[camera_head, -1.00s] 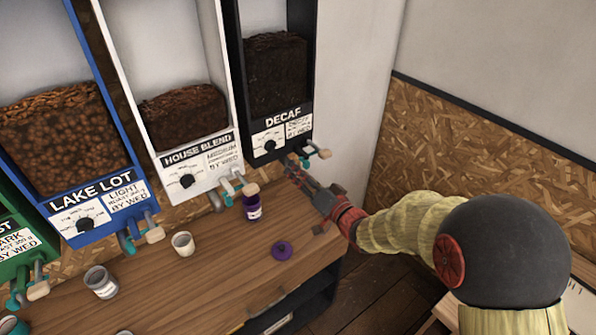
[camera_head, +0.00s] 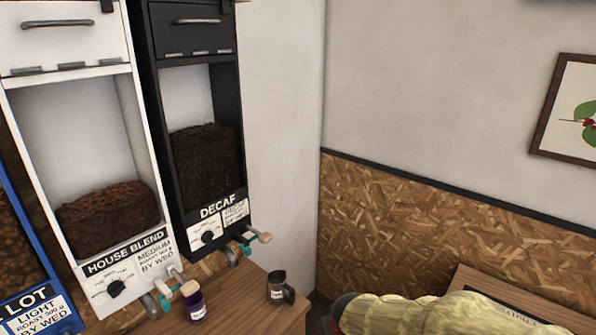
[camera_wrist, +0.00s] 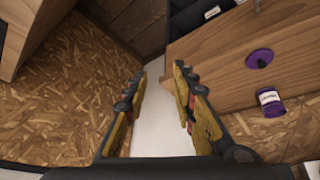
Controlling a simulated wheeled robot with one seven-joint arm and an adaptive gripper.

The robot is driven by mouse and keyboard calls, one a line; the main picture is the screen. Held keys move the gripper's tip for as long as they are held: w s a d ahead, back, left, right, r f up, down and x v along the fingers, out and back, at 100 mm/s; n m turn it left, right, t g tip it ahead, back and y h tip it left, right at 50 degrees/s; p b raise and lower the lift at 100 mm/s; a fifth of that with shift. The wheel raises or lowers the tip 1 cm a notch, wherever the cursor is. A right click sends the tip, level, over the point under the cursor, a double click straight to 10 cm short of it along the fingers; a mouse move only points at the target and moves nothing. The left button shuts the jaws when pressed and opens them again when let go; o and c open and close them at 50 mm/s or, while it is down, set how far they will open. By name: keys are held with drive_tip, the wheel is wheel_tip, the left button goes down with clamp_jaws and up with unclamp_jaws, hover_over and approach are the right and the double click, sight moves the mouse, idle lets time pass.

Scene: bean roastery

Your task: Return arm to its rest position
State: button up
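My gripper (camera_wrist: 160,75) shows in the wrist view with its two yellow-and-black fingers apart and nothing between them. In the head view only my arm's pale ribbed sleeve shows at the bottom right; the gripper is out of frame there. A dark cup with a handle (camera_head: 276,289) stands upright on the counter's right end, under the DECAF dispenser (camera_head: 200,160).
A purple jar (camera_head: 194,301) stands under the white HOUSE BLEND dispenser (camera_head: 100,215). A framed picture (camera_head: 570,115) hangs at right.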

drive_tip(key=s+d+r+m+b, duration=0.1)
drive_tip(key=s+d+r, duration=0.2)
drive_tip(key=s, duration=0.4)
drive_tip(key=s+d+r+m+b, duration=0.1)
drive_tip(key=s+d+r, duration=0.3)
drive_tip(key=s+r, duration=0.2)
drive_tip(key=s+d+r+m+b, duration=0.1)
drive_tip(key=s+d+r, duration=0.2)
drive_tip(key=s, duration=0.5)
drive_tip(key=shift+d+r+h+b, duration=0.2)
drive_tip(key=shift+r+h+b, duration=0.15)
drive_tip(key=shift+r, duration=0.4)
drive_tip(key=shift+s, duration=0.1)
drive_tip(key=shift+c, duration=0.3)
